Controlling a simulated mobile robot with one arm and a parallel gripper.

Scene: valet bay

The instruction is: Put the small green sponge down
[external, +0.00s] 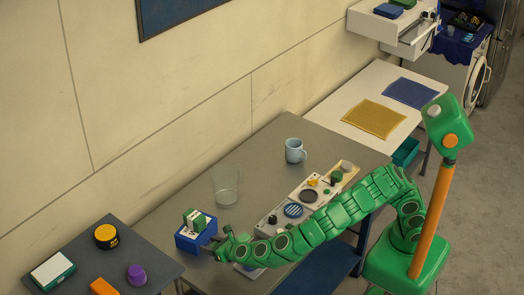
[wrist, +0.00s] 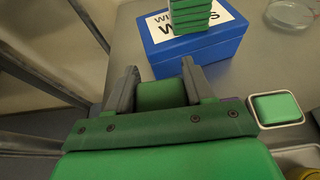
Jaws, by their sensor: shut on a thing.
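My gripper (wrist: 160,85) is shut on a small green sponge (wrist: 160,97), which sits between the two grey fingers in the wrist view. Just beyond the fingertips stands a blue box (wrist: 195,50) with a partly hidden white label. A stack of green slabs (wrist: 191,18) rests on the box. In the external view my gripper (external: 221,245) is low beside the right side of the blue box (external: 193,240), near the front of the grey table. The held sponge is hard to make out there. I cannot tell whether it touches the table.
A green pad in a pale dish (wrist: 277,108) lies to the gripper's right. A clear glass (external: 226,186) and a light-blue mug (external: 295,150) stand farther back on the grey table (external: 262,165). Bare tabletop lies between them. A dark side table (external: 135,252) is at left.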

